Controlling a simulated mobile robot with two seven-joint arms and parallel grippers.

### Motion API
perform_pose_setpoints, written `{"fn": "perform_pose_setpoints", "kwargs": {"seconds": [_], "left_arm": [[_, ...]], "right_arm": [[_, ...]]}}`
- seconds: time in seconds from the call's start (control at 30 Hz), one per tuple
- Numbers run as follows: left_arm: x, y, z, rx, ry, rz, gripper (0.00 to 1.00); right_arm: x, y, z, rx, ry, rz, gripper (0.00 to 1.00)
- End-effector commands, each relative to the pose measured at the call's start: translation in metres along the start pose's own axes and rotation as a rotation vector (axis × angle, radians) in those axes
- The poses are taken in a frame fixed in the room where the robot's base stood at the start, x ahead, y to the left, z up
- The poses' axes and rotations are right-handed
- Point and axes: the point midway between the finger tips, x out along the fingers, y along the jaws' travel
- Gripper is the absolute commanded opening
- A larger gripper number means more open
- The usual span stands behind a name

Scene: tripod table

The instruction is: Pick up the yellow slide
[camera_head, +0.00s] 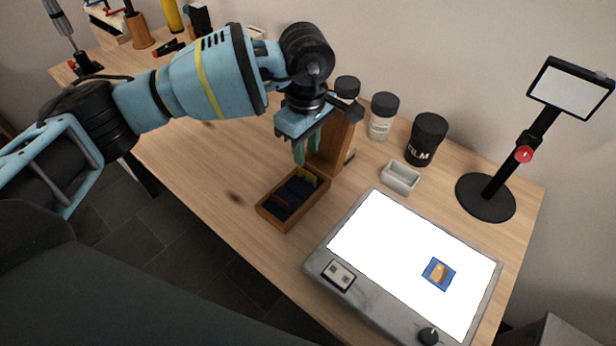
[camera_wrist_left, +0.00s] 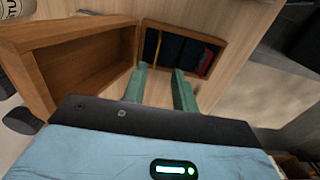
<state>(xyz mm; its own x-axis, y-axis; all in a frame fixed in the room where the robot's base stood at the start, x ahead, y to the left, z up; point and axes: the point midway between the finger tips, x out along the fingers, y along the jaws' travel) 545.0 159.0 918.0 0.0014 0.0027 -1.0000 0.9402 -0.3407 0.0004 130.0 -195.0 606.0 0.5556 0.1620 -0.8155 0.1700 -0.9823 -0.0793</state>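The yellow slide (camera_head: 308,176) stands in a small wooden slide box (camera_head: 263,209), at the box's far end, with only a thin yellow edge showing. In the left wrist view the yellow slide (camera_wrist_left: 157,49) is a narrow strip near the left end of the slide box (camera_wrist_left: 222,44). My left gripper (camera_head: 306,155) hangs above the far end of the box, fingers pointing down. In the left wrist view its green fingers (camera_wrist_left: 161,70) are apart with nothing between them, close to the yellow slide's end of the box. My right gripper is not in view.
Dark slides and a red slide (camera_wrist_left: 207,62) share the box. A wooden holder (camera_head: 335,140) stands right behind it.

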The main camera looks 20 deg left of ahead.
Motion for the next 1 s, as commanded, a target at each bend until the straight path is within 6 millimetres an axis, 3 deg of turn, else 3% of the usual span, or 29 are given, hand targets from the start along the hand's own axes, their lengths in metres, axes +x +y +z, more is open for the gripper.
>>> {"fn": "perform_pose_setpoints", "kwargs": {"seconds": [0.1,0.37,0.7,1.0], "left_arm": [[0.013,0.000,0.001,0.001,-0.002,-0.002,0.28],[0.024,0.001,0.000,0.001,-0.002,-0.002,0.28],[0.066,0.004,-0.002,0.000,-0.004,-0.002,0.28],[0.070,0.004,-0.002,0.000,-0.003,-0.001,0.28]], "right_arm": [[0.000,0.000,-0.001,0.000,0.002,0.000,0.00],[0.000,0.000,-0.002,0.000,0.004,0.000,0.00],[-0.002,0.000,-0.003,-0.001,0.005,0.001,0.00],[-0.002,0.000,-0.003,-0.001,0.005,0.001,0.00]]}}
